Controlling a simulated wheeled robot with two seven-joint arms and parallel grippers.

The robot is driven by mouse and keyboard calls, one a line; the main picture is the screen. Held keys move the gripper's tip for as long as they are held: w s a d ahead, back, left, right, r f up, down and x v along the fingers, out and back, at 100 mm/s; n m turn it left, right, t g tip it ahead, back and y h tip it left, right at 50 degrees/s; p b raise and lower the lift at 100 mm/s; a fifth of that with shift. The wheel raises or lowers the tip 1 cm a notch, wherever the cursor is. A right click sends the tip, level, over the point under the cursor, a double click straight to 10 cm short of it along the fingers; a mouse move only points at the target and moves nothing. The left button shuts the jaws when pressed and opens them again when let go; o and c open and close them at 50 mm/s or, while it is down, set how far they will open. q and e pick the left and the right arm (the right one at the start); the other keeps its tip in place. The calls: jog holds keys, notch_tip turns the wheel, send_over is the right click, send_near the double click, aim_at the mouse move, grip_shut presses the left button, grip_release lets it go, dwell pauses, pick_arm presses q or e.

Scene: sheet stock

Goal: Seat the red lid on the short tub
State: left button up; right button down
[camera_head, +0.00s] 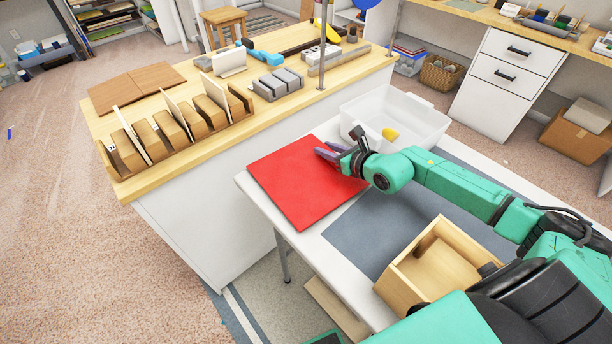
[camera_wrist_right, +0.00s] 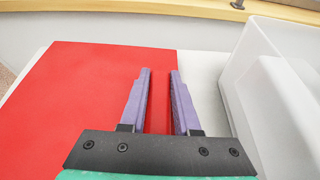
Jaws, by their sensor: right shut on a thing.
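The red lid (camera_head: 300,185) is a flat square sheet over the left end of the white table. I cannot tell whether it touches the table top. My right gripper (camera_head: 328,154) is at the lid's right edge, shut on it. In the right wrist view the purple fingers (camera_wrist_right: 158,100) stand either side of a narrow red strip, and the lid (camera_wrist_right: 80,100) spreads to the left. A clear, open tub (camera_head: 350,105) stands at the back of the table, just behind and right of the lid. A yellow thing (camera_head: 390,134) shows in it. My left gripper is out of view.
A grey-blue mat (camera_head: 365,240) and an open wooden box (camera_head: 405,290) are on the table's near side. A wooden counter (camera_head: 230,125) with upright sorted pieces (camera_head: 185,120) runs along the left and back. The bare white table strip (camera_head: 325,250) around the lid is narrow.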

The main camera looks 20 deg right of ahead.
jog(key=shift+r+p, duration=3.4)
jog(key=shift+r, duration=0.1)
